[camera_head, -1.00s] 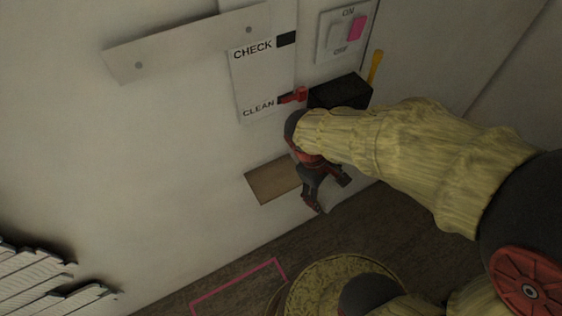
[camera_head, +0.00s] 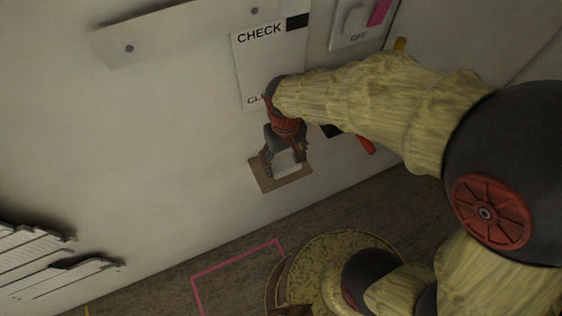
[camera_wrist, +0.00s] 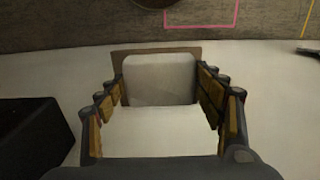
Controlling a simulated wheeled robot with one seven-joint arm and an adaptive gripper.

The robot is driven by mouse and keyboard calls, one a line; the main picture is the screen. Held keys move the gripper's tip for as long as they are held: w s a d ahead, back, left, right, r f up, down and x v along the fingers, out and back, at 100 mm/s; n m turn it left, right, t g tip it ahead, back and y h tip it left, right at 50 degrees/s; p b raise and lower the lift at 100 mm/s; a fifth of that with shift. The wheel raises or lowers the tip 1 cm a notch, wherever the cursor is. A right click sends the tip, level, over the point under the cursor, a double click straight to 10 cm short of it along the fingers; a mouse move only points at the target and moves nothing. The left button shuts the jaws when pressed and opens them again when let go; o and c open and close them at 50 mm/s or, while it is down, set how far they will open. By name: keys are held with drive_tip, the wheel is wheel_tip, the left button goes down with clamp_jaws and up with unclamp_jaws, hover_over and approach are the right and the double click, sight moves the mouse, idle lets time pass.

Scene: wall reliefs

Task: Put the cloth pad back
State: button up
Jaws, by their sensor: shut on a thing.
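The cloth pad is pale, with rounded corners. It shows between my fingers in the head view (camera_head: 287,163) and in the wrist view (camera_wrist: 160,80). My gripper (camera_head: 284,168) is shut on the pad; the fingers (camera_wrist: 160,95) flank it on both sides. The pad is in front of a brown rectangular patch (camera_head: 265,186) low on the white wall. The patch shows as a brown border beyond and beside the pad in the wrist view (camera_wrist: 150,50). I cannot tell whether the pad touches the patch.
A white CHECK card (camera_head: 270,55) is above my gripper, its lower label partly hidden by my arm. A switch plate (camera_head: 358,22) is at upper right. A black box (camera_wrist: 30,130) stands left in the wrist view.

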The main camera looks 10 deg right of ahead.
sight(281, 158)
drive_tip(key=w+f, duration=0.1)
drive_tip(key=f, duration=0.1)
drive_tip(key=w+f, duration=0.2)
drive_tip(key=shift+w+a+f+b, duration=0.15)
drive_tip(key=shift+w+f+b, duration=0.1)
drive_tip(key=shift+b, duration=0.15)
drive_tip(key=f, duration=0.3)
drive_tip(key=shift+w+f+b, duration=0.3)
drive_tip(key=shift+f+b, duration=0.1)
drive_tip(key=o, duration=1)
drive_tip(key=shift+o, duration=0.2)
wheel_tip(281, 158, up, 12)
drive_tip(key=p, duration=0.2)
drive_tip(key=s+d+r+m+t, duration=0.1)
drive_tip(key=s+d+r+t, duration=0.1)
drive_tip(key=s+d+r, duration=0.4)
drive_tip(key=s+d+r+m+t, duration=0.2)
drive_tip(key=s+d+r, duration=0.4)
drive_tip(key=r, duration=0.5)
drive_tip(key=shift+r+t, duration=0.2)
drive_tip(key=shift+t, duration=0.6)
